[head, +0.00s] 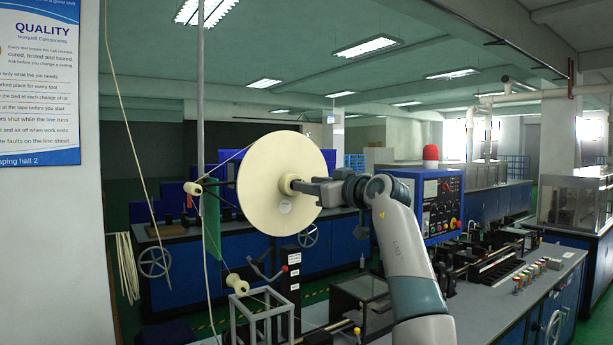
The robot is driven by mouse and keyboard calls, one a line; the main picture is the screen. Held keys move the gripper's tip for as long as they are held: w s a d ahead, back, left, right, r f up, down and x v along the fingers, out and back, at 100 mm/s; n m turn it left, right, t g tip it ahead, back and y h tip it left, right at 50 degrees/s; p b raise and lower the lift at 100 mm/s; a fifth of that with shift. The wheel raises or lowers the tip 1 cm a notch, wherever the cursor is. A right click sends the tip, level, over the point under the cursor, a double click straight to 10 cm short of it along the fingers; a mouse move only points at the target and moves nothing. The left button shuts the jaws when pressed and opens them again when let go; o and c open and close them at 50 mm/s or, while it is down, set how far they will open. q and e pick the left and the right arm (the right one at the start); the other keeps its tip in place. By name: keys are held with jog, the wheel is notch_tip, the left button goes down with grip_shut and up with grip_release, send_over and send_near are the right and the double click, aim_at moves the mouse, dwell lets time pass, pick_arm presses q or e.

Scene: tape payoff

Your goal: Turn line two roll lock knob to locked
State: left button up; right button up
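I cannot read the knob's lock setting.
A blue control panel (436,203) with a red lamp (430,153) stands behind my arm. Cream guide rollers (237,284) and a metal frame (262,315) are below the roll. A thin pole (200,100) rises left of it. A long machine bench (500,300) fills the right.

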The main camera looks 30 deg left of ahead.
pick_arm(q)
jog(key=shift+p+x, duration=0.3)
jog(key=shift+x, duration=0.8)
jog(key=shift+c, duration=0.4)
grip_shut()
